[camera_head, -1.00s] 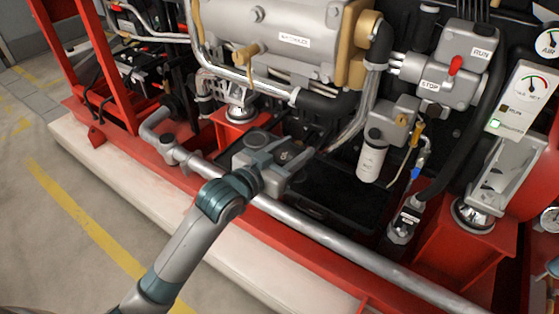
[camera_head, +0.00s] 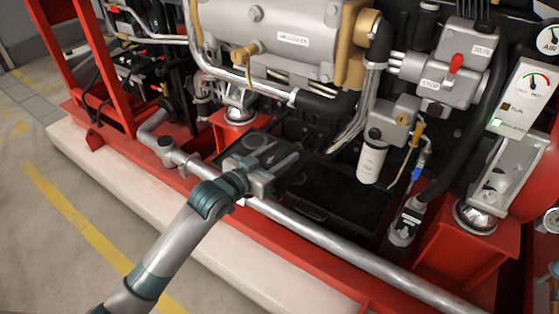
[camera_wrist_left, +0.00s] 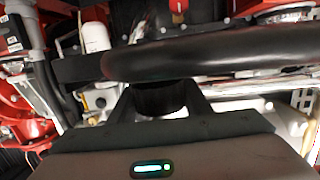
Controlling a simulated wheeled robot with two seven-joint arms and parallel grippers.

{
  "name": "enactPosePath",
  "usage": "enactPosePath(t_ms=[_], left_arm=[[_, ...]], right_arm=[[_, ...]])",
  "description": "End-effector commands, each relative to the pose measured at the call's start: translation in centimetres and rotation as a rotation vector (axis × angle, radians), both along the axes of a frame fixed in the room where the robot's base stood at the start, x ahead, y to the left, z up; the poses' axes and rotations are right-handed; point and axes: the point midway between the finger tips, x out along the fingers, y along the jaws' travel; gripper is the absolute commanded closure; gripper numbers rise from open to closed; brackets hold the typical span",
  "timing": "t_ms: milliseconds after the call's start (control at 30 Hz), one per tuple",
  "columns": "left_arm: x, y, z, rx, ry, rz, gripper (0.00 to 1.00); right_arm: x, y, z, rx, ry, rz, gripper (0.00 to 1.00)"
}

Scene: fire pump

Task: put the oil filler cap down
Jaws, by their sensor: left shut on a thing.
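My left gripper (camera_head: 270,160) is low over the black tray in the head view, with its arm coming in from the lower left. It is shut on the oil filler cap, a black round piece (camera_wrist_left: 160,98) that shows between the two fingers in the left wrist view. The fingers hide part of the cap in the head view. I cannot tell whether the cap touches the tray. The black tray (camera_head: 345,205) lies behind the silver pipe, on the red frame. My right gripper is not in view.
A long silver pipe (camera_head: 330,240) runs along the front under my left wrist. The grey cylinder (camera_head: 285,40) and a black hose (camera_head: 325,104) are behind the gripper. A white filter (camera_head: 371,162) stands behind the tray. The tray's right part is clear.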

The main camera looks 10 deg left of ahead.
Motion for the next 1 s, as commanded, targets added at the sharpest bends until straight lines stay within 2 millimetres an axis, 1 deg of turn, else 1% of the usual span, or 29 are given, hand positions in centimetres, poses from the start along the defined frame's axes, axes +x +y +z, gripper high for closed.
enactPosePath(t_ms=[33,133,267,600,633,1000], left_arm=[[0.0,0.0,-0.9,-0.001,0.004,0.0,0.78],[0.0,0.0,-1.7,-0.001,0.003,0.0,0.78],[0.0,0.0,-1.8,-0.001,0.0,0.0,0.78],[0.0,0.0,-2.1,0.0,0.001,0.0,0.78],[0.0,0.0,-2.1,0.0,0.0,0.0,0.49],[0.0,0.0,-1.9,0.0,0.0,0.0,0.48]], right_arm=[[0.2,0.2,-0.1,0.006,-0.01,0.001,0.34],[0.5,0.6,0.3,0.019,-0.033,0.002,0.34],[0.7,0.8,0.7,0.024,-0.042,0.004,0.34],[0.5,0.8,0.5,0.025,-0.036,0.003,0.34],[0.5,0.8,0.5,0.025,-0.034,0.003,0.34],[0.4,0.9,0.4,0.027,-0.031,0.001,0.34]])
